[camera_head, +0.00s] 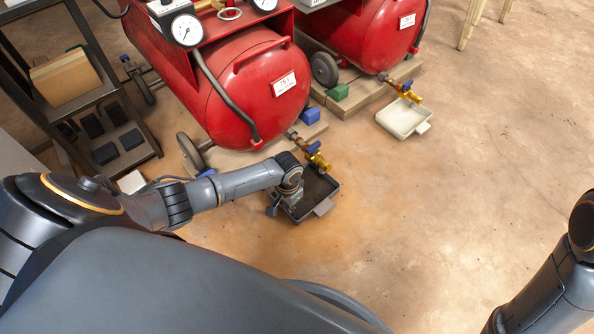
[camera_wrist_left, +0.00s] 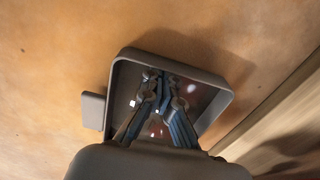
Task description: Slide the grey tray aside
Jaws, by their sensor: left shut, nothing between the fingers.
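The dark grey tray (camera_head: 319,190) lies on the floor below the brass valve of the nearer red tank, with its tab handle towards the lower right. My left gripper (camera_head: 284,199) is over the tray's near left part in the head view. In the left wrist view, the fingers of the left gripper (camera_wrist_left: 161,84) are shut with nothing between them and lie within the outline of the tray (camera_wrist_left: 222,104). I cannot tell whether they touch its floor or wall. The tab shows at the tray's left side there. My right gripper is out of view; only part of that arm shows.
The nearer red tank (camera_head: 243,95) and its brass valve (camera_head: 317,157) with a blue handle stand just behind the tray. A pale tray (camera_head: 403,118) lies under the other tank's valve. A dark shelf (camera_head: 105,110) stands at left. The floor to the right is clear.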

